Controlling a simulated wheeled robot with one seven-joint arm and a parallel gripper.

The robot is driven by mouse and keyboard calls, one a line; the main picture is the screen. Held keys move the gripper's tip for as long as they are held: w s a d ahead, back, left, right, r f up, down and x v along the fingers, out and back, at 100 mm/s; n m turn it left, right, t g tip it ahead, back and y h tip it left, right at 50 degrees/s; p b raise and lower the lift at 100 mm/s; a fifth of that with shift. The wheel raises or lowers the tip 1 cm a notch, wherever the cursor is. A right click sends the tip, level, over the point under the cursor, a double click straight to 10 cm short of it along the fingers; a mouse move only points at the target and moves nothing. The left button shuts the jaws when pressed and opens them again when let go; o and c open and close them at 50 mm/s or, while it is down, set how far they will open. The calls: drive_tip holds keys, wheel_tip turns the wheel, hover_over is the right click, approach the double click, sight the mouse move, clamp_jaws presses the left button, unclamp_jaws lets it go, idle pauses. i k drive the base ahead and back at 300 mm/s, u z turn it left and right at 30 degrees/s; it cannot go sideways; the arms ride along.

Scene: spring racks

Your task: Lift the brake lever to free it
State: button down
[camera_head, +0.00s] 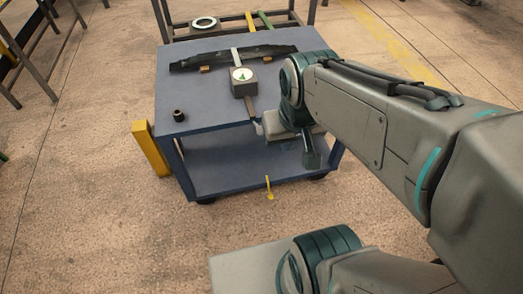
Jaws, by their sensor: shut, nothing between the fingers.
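A small yellow lever (268,188) stands at the front edge of the blue cart's lower shelf, with its foot below that edge. It looks like the brake lever. My gripper (311,161) is at the end of the arm, in front of the cart's right side. It appears shut and empty, above and to the right of the yellow lever and apart from it. My arm covers the cart's right side, and the fingertips are small and hard to make out.
The blue cart (203,120) carries a dark spring bar (195,63) on wooden blocks, a square gauge (242,78) and a small black cylinder (178,115). A yellow post (149,148) stands at its left. A rack (178,29) is behind.

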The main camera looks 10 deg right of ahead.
sight(270, 197)
drive_tip(key=k, duration=1.15)
drive_tip(key=z, duration=1.05)
drive_tip(key=i, duration=1.55)
drive_tip(key=u, duration=0.6)
